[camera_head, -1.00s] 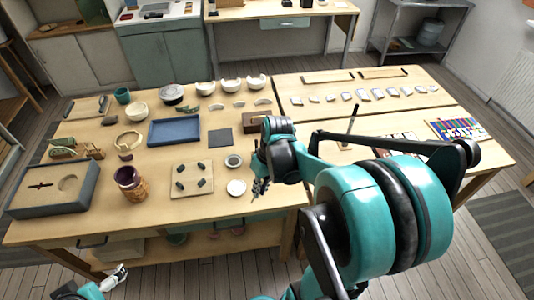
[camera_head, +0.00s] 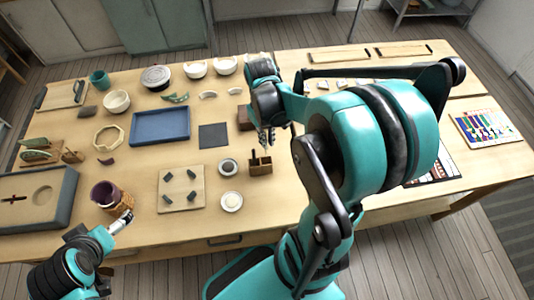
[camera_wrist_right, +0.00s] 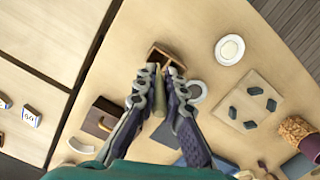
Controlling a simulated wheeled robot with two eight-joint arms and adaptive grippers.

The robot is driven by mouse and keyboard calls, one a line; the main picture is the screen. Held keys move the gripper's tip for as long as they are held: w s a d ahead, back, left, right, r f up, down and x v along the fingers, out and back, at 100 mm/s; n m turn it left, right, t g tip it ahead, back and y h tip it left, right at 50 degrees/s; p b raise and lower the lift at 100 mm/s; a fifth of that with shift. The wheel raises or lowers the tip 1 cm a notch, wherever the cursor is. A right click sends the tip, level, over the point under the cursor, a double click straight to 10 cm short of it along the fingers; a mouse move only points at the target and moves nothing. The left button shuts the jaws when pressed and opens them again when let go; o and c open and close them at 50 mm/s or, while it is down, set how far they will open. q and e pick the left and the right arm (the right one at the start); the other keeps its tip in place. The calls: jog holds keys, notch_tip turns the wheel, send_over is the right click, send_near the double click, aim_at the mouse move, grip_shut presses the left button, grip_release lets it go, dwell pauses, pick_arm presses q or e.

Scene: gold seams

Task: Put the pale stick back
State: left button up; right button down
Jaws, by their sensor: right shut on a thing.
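The pale stick (camera_wrist_right: 158,80) is held between the fingers of my right gripper (camera_wrist_right: 158,100) in the right wrist view. Its tip is close to the small wooden holder (camera_wrist_right: 170,55); I cannot tell whether it is inside. In the head view the holder (camera_head: 260,166) stands on the table with a dark upright piece at it. My right gripper (camera_head: 268,138) is just behind and above the holder there. My left gripper (camera_head: 124,219) is at the table's front edge, near a woven brown cup (camera_head: 106,197); its fingers are too small to read.
A dark round dish (camera_head: 228,167) and a white dish (camera_head: 232,201) stand left of the holder. A board with dark pieces (camera_head: 181,200), a blue tray (camera_head: 160,126) and a dark square (camera_head: 213,136) lie further left. A brown block (camera_head: 244,117) is behind.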

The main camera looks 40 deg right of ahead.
notch_tip(320, 180, down, 9)
jog(key=b, duration=0.3)
jog(key=shift+f, duration=0.2)
jog(key=shift+s+f+b, duration=0.1)
jog(key=shift+f+b, duration=0.05)
jog(key=shift+b, duration=0.15)
jog(key=c, duration=1.6)
grip_release()
